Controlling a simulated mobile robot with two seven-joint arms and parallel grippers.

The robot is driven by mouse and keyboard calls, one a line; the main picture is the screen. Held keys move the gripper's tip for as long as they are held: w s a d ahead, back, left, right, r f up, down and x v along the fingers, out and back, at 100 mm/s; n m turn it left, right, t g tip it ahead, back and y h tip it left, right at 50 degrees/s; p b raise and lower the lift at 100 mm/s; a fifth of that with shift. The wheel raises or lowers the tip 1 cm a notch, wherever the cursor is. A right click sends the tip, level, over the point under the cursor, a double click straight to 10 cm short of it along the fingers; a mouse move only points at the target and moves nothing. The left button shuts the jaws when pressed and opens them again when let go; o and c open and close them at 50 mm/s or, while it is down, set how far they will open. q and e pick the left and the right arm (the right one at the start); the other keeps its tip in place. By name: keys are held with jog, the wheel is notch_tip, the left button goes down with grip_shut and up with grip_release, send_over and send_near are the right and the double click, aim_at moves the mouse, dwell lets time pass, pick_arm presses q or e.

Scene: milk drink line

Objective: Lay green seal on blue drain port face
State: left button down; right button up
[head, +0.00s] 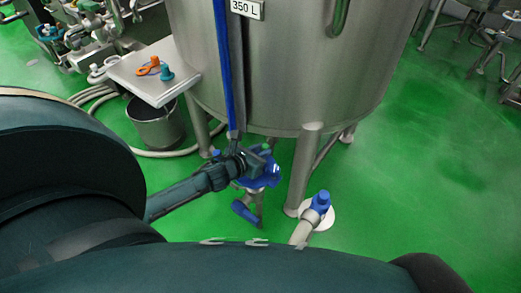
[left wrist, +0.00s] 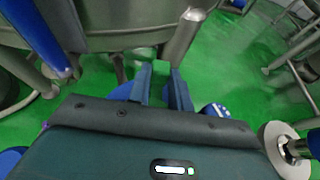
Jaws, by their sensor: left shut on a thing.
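My left gripper (head: 256,153) reaches in from the left beneath the steel tank, at the blue drain port (head: 262,178). The gripper covers part of the port. In the left wrist view the two fingers (left wrist: 162,80) point away from the camera, with a small green piece between their tips, which looks like the green seal (left wrist: 161,66). The seal is hard to make out in the head view. The blue port shows partly beside the fingers in the left wrist view (left wrist: 121,92). I cannot tell whether the seal touches the port face. My right gripper is not in view.
The steel tank (head: 285,65) stands on legs (head: 303,170) close to the gripper. A blue-capped fitting (head: 320,201) stands to the right over a white disc. A small table (head: 139,83) with orange and teal pieces is at the left, above a bucket (head: 156,126).

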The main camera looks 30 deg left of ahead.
pick_arm(q)
jog(key=shift+f, duration=0.35)
jog(key=shift+f+b, duration=0.5)
jog(key=shift+b, duration=0.05)
jog(key=c, duration=1.2)
grip_release()
